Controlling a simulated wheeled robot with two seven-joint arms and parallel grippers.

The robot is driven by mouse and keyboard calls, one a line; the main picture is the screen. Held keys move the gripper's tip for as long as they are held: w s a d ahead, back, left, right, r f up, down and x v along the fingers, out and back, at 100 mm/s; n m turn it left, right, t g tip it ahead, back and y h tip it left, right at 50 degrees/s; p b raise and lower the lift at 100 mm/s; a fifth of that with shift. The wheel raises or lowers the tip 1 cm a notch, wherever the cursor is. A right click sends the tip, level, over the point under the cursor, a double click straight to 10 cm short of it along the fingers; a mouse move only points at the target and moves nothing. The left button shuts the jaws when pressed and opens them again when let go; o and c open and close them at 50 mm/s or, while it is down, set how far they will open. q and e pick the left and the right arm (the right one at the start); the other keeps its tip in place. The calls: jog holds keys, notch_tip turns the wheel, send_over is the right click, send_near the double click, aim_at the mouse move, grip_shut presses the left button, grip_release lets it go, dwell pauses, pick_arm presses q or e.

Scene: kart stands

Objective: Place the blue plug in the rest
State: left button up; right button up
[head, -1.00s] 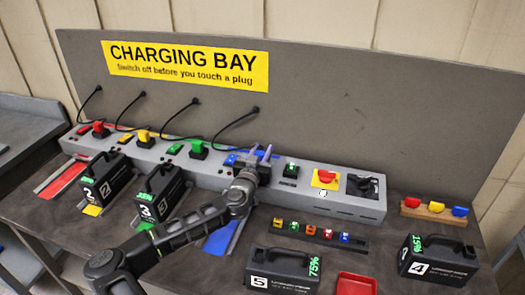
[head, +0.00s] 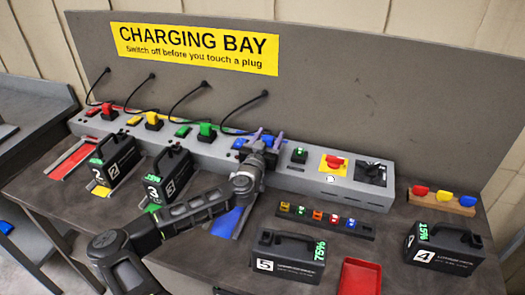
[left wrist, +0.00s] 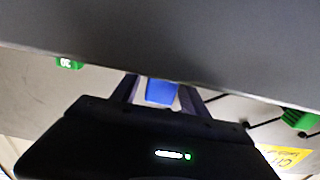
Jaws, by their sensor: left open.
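My left gripper (head: 268,138) is open at the blue station of the long grey charging unit (head: 330,190). Its fingers point at the unit, one on each side of the blue plug. The blue plug shows as a blue block (left wrist: 160,92) between the dark fingers in the left wrist view, with no grip on it to be seen. In the head view the gripper mostly hides the plug; a blue part (head: 240,143) shows just left of the fingers. A black cable runs from the back panel toward this station. I cannot make out the rest. My right gripper is out of view.
Red (head: 109,111), yellow (head: 153,121) and green (head: 206,132) plugs stand along the unit to the left. Black packs 2 (head: 116,162), 3 (head: 170,172), 5 (head: 290,255) and 4 (head: 445,247) stand on the table. The blue bay (head: 225,222) holds no pack. A red tray (head: 360,277) lies at the front.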

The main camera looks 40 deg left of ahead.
pick_arm(q)
jog(key=b+v, duration=0.1)
jog(key=v, duration=1)
jog(key=shift+b, duration=0.4)
